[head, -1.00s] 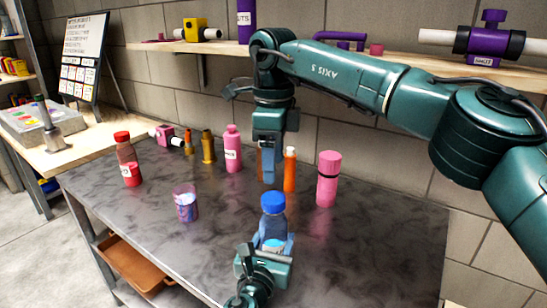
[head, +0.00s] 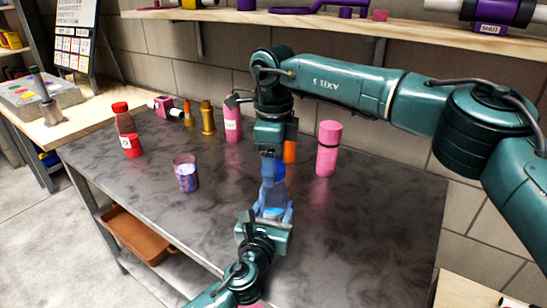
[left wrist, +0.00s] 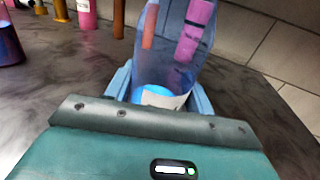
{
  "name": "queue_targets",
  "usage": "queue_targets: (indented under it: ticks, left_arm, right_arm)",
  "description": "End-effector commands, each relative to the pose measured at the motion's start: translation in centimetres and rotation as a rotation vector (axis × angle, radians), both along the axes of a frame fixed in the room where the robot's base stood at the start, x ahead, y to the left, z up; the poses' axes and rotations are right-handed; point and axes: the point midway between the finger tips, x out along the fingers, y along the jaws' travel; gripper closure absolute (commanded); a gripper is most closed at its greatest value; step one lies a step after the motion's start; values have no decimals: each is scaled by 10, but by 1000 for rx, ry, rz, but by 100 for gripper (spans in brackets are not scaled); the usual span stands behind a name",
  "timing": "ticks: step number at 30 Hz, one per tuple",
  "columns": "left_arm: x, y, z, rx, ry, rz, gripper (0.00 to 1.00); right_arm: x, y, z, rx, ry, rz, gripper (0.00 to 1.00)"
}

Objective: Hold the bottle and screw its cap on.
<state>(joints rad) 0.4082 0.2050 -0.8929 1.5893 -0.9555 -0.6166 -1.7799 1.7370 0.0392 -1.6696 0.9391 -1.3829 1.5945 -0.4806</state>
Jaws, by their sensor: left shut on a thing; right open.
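A translucent blue bottle (head: 273,197) stands upright near the front of the grey table, with a blue cap (head: 280,171) at its top. My left gripper (head: 269,213) is shut on the lower part of the bottle. The left wrist view shows the see-through bottle (left wrist: 170,68) between its blue fingers; the cap is out of that view. My right gripper (head: 272,168) points down at the cap, open, its fingers overlapping the cap in the picture. It partly hides the cap, and I cannot tell whether it touches or how the cap is seated.
On the dark table (head: 340,220) stand a pink bottle (head: 328,148), an orange bottle (head: 289,151) partly behind my right gripper, another pink bottle (head: 232,125), a patterned cup (head: 186,173) and a red-capped bottle (head: 127,130). The table's right side is clear.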

Motion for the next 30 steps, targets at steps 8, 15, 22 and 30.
queue_targets:
  ticks: [8, 15, 22, 30]
  left_arm:
    - [0, 0, 0, 0, 1, 0, 100]
    - [0, 0, 0, 0, 0, 0, 100]
    - [0, 0, 0, 0, 1, 0, 100]
    - [0, 0, 0, 0, 0, 0, 100]
  right_arm:
    - [0, 0, 0, 0, 1, 0, 56]
    - [0, 0, 0, 0, 1, 0, 76]
    - [0, 0, 0, 0, 0, -9, 85]
    - [0, 0, 0, 0, 0, -8, 43]
